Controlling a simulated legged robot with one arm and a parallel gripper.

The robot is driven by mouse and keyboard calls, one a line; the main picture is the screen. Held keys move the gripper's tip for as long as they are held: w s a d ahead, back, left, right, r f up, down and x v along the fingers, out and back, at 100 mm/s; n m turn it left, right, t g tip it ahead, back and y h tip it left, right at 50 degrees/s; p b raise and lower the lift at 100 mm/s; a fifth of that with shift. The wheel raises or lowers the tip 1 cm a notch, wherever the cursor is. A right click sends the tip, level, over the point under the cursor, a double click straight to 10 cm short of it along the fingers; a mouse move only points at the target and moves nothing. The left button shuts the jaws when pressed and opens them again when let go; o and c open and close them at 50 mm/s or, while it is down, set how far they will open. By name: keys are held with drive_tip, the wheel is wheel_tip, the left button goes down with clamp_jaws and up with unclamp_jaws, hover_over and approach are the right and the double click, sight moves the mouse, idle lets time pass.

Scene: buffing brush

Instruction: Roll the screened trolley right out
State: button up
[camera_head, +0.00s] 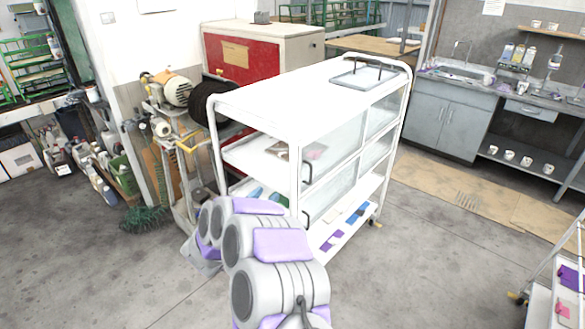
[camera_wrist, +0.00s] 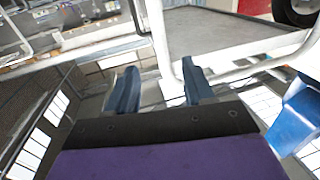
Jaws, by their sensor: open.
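The screened trolley (camera_head: 270,95) is a white tubular frame with shelves and clear side panels, standing upright in the middle of the head view. A dark-handled tray (camera_head: 362,78) lies on its top. Small coloured items lie on its lower shelves, and a castor (camera_head: 375,223) shows at its right. My arm reaches up to its near left side and hides part of it. My gripper is hidden in the head view. In the wrist view my gripper (camera_wrist: 160,88) is open, with two blue fingers apart. A white tube (camera_wrist: 158,35) appears between them in the picture; I cannot tell how deep.
A machine stand with motors (camera_head: 172,95) is close on the trolley's left, with a red-fronted cabinet (camera_head: 240,58) behind. A grey sink unit (camera_head: 440,115) stands at right. Another white trolley (camera_head: 540,300) shows at lower right. Concrete floor is clear at front left and right.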

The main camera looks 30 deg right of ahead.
sight(291, 171)
drive_tip(key=b+x, duration=0.2)
drive_tip(key=x, duration=1.5)
drive_tip(key=shift+w+d, duration=0.1)
drive_tip(key=shift+d, duration=0.05)
drive_tip(key=shift+c, duration=0.2)
clamp_jaws()
